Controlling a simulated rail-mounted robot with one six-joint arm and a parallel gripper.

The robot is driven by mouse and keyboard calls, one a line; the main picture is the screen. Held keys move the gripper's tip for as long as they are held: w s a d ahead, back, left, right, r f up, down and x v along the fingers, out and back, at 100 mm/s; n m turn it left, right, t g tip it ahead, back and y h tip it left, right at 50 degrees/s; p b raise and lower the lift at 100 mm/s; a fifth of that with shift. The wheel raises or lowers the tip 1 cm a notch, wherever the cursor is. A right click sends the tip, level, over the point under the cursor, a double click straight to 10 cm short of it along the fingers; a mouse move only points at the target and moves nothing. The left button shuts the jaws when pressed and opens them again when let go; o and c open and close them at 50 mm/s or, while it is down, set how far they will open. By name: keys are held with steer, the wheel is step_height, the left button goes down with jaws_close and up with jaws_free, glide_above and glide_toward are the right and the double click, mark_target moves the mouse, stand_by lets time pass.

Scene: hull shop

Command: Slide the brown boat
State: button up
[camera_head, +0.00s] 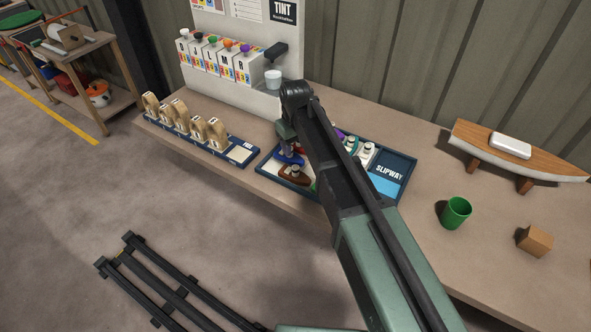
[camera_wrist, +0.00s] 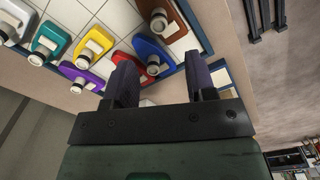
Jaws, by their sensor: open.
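The brown boat (camera_head: 296,175) lies at the near left of the blue-rimmed slipway tray (camera_head: 409,167). It also shows at the top edge of the wrist view (camera_wrist: 179,20), partly cut off, with a white round peg on it. My gripper (camera_head: 287,143) is open and empty over the tray's left part. In the wrist view, my gripper's fingers (camera_wrist: 161,68) are spread apart, with the blue boat (camera_wrist: 147,47) seen between and beyond them. The brown boat lies beyond the blue one, apart from the fingers. My arm hides the tray's middle in the head view.
Red (camera_wrist: 126,59), purple (camera_wrist: 75,72), teal (camera_wrist: 96,35) and yellow (camera_wrist: 56,35) boats crowd the tray. A rack of wooden pieces (camera_head: 240,151) stands left. A green cup (camera_head: 455,213), wooden block (camera_head: 535,241) and model hull (camera_head: 490,146) stand right.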

mark_target(295, 167)
step_height(295, 167, down, 11)
steer(key=b, duration=1)
steer(key=shift+r, duration=0.2)
steer(key=shift+c, duration=0.3)
jaws_close()
